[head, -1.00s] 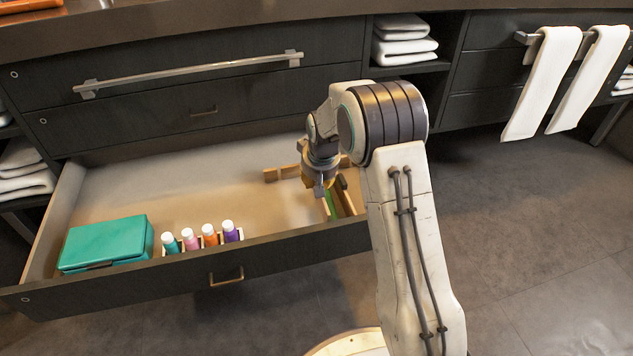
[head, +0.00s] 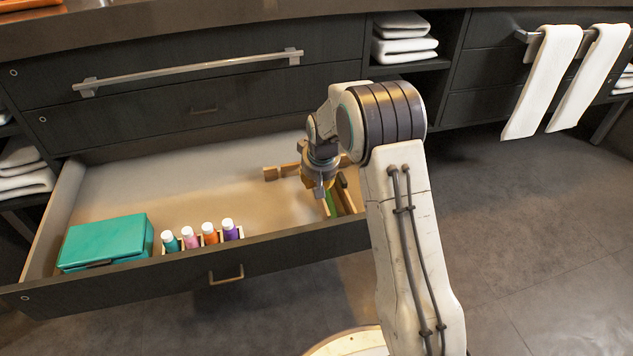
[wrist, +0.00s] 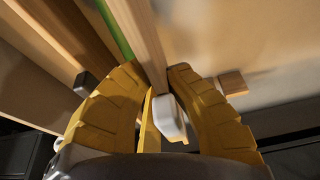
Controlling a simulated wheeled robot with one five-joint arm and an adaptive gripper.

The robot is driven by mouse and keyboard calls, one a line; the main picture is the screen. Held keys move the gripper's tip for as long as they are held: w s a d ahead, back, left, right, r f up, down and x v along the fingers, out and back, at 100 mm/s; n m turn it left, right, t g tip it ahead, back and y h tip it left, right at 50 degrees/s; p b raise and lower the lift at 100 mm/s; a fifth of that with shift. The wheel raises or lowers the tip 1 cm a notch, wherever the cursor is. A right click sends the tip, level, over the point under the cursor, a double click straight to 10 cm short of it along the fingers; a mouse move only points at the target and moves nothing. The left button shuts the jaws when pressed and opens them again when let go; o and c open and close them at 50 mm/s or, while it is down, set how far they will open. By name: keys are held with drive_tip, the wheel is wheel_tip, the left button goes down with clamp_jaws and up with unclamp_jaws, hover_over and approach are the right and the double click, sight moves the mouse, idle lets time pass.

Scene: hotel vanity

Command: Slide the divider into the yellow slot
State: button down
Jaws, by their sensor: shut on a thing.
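My gripper (head: 319,188) is low inside the open drawer, at its right part. In the wrist view its yellow fingers (wrist: 160,85) are closed around a pale wooden divider (wrist: 142,35), a thin board running away from me. A whitish block (wrist: 168,118) sits by the board's near end, between the fingers. A green strip (wrist: 113,28) runs beside the board on its left; it also shows in the head view (head: 332,203). I cannot make out the yellow slot for certain, nor whether the divider is in any slot.
Wooden rails (head: 281,172) lie around my gripper, and a small wooden block (wrist: 232,82) is right of the fingers. A teal box (head: 105,240) and several small bottles (head: 190,238) stand at the drawer's left front. The middle drawer floor is clear. The drawer front (head: 270,256) is a raised edge.

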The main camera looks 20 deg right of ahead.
drive_tip(key=shift+f, duration=1.45)
drive_tip(key=shift+r, duration=0.4)
idle(0.3)
drive_tip(key=shift+r+p, duration=0.3)
drive_tip(key=shift+r, duration=0.05)
drive_tip(key=shift+r+p, duration=0.85)
drive_tip(key=shift+r, duration=0.05)
idle(1.6)
drive_tip(key=shift+f+b, duration=1.05)
drive_tip(key=shift+f, duration=0.55)
idle(0.9)
drive_tip(key=shift+r, duration=0.25)
